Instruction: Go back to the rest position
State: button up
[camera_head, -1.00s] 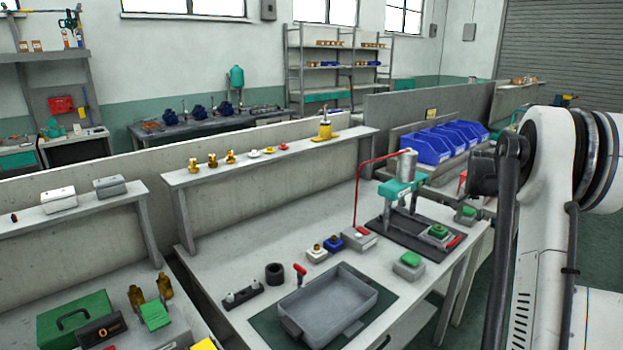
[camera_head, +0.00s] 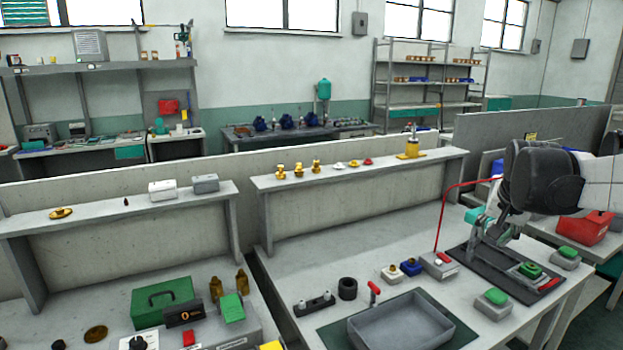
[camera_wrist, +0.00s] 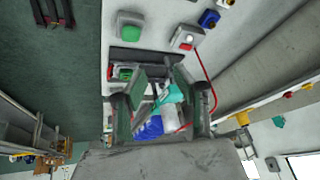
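My gripper (camera_wrist: 160,78) shows in the wrist view with its two dark fingers apart and nothing seen held between them. Beyond the fingers is the teal-headed hand press (camera_wrist: 170,95) with its pale cylinder. In the head view, my arm comes in from the right edge and my gripper (camera_head: 508,212) hangs in front of the press, hiding much of its upper part. The press base (camera_head: 490,270) stands on the workbench (camera_head: 345,245). Whether the gripper touches the press cannot be told.
A grey tray (camera_head: 400,322) lies at the bench front. Green-buttoned boxes (camera_head: 492,303), a grey box with a red lever (camera_head: 440,264) and a thin red rod (camera_head: 441,218) are near the press. A raised shelf (camera_head: 340,176) holds brass parts. A red bin (camera_head: 585,229) stands right.

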jog(key=s+a+n+t+y, duration=0.1)
jog(key=s+a+n, duration=0.3)
jog(key=s+a, duration=1.05)
jog(key=s+a+f+n+t+y, duration=0.1)
jog(key=s+a+f+n, duration=0.2)
jog(key=s+a+f, duration=0.3)
jog(key=s+a, duration=0.4)
jog(key=shift+f+n, duration=0.25)
jog(key=shift+n, duration=0.05)
